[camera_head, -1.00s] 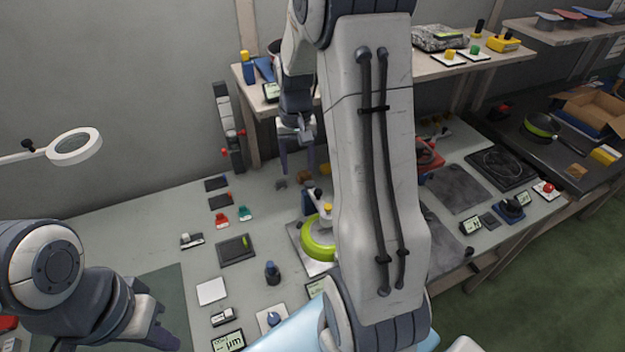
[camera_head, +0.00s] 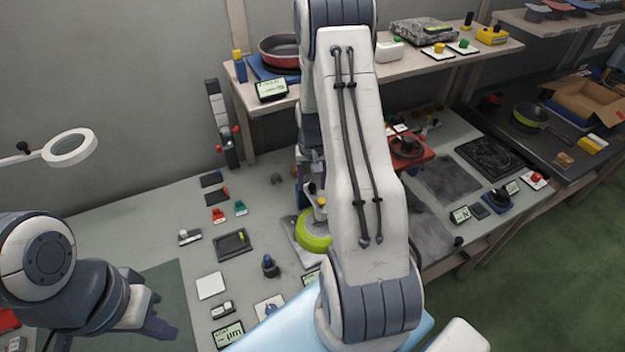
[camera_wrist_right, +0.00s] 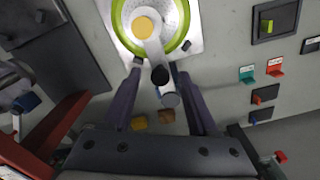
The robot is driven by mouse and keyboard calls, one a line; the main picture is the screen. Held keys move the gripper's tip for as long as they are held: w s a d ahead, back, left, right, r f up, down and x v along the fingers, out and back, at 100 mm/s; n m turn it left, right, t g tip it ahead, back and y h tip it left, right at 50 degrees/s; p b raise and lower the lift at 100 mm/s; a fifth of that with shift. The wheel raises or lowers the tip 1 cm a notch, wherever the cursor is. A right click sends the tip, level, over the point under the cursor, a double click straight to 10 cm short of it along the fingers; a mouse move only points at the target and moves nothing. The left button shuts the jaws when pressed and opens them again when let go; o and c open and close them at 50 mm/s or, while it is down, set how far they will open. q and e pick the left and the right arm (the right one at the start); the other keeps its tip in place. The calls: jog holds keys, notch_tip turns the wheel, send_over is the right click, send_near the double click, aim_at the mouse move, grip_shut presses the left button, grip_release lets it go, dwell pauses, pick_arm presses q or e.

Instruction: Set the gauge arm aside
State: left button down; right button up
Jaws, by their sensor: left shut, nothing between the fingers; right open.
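The gauge arm (camera_wrist_right: 153,52) is a pale bar with a yellow knob and a black knob. In the right wrist view it reaches over a pan (camera_wrist_right: 184,38) with a lime-green rim. In the head view the pan (camera_head: 313,238) is partly hidden by my right arm. My right gripper (camera_wrist_right: 155,73) is open, with its fingers on either side of the gauge arm's black-knob end; I cannot tell whether they touch it. In the head view the right gripper is mostly hidden behind my arm. My left gripper (camera_head: 160,325) is shut and empty at the lower left.
A shelf (camera_head: 375,77) behind the bench carries a red pan (camera_head: 280,50) and small devices. A red stand (camera_head: 408,152) is right of my right arm. A ring lamp (camera_head: 70,148) hangs at the left. Small switches, a black tray (camera_head: 233,243) and displays lie left of the pan.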

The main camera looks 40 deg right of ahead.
jog(key=shift+c, duration=0.3)
grip_shut()
dwell(1.2)
